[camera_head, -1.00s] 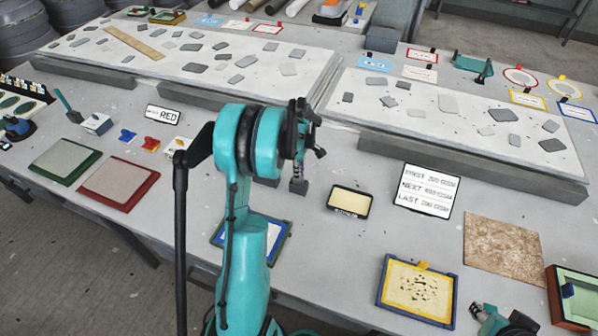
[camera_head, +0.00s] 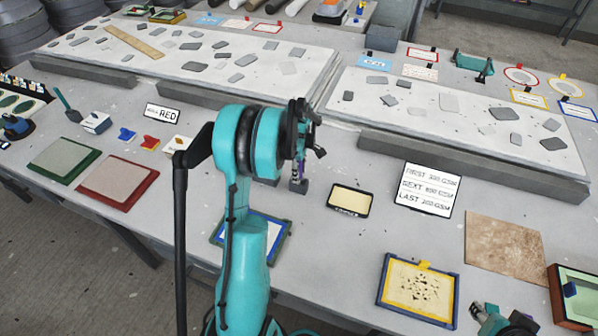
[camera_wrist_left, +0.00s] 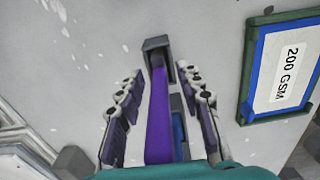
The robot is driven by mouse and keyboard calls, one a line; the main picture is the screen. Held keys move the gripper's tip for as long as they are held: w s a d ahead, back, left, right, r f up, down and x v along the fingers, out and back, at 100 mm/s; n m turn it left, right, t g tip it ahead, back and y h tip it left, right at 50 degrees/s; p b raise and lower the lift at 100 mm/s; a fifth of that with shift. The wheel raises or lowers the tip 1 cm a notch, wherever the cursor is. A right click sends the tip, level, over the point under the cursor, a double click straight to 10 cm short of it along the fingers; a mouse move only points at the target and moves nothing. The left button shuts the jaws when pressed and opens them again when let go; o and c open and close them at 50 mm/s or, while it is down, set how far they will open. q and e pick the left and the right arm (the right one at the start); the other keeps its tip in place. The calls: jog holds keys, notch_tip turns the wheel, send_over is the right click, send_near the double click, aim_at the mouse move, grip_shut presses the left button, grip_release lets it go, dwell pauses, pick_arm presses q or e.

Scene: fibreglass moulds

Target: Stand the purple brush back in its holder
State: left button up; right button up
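The purple brush (camera_wrist_left: 160,115) stretches across the middle of the left wrist view. Its far end is at the mouth of the small grey holder (camera_wrist_left: 156,44), seemingly inside it; how deep I cannot tell. The holder also shows in the head view (camera_head: 298,187), below my left gripper (camera_head: 303,135). In the left wrist view the left gripper's fingers (camera_wrist_left: 160,128) are spread on either side of the purple handle, with gaps, so it is open. A blue piece (camera_wrist_left: 178,128) shows beside the handle. My right gripper (camera_head: 490,313) is at the bottom right edge, partly cut off.
A blue-and-green framed board marked 200 GSM (camera_wrist_left: 283,75) lies near the holder. A small black-rimmed yellow tray (camera_head: 350,200) and a white sign (camera_head: 428,190) are to the right. A raised slab (camera_head: 470,120) stands behind. Bare table surrounds the holder.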

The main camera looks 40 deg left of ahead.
pick_arm(q)
notch_tip(320, 180, up, 12)
dwell(0.7)
jog(key=s+d+r+m+t+b, duration=0.1)
jog(key=s+d+r+m+t, duration=0.2)
jog(key=d+m, duration=0.5)
jog(key=s+d+f+m+t+b, duration=0.1)
jog(key=s+d+m+t, duration=0.1)
jog(key=s+d+m, duration=0.4)
jog(key=s+d+f+m+t+b, duration=0.1)
jog(key=s+d+f+m+t, duration=0.1)
jog(key=s+d+m, duration=0.5)
jog(key=d, duration=0.5)
jog(key=shift+s+m+b, duration=0.3)
jog(key=shift+s+b, duration=0.05)
jog(key=shift+b, duration=0.05)
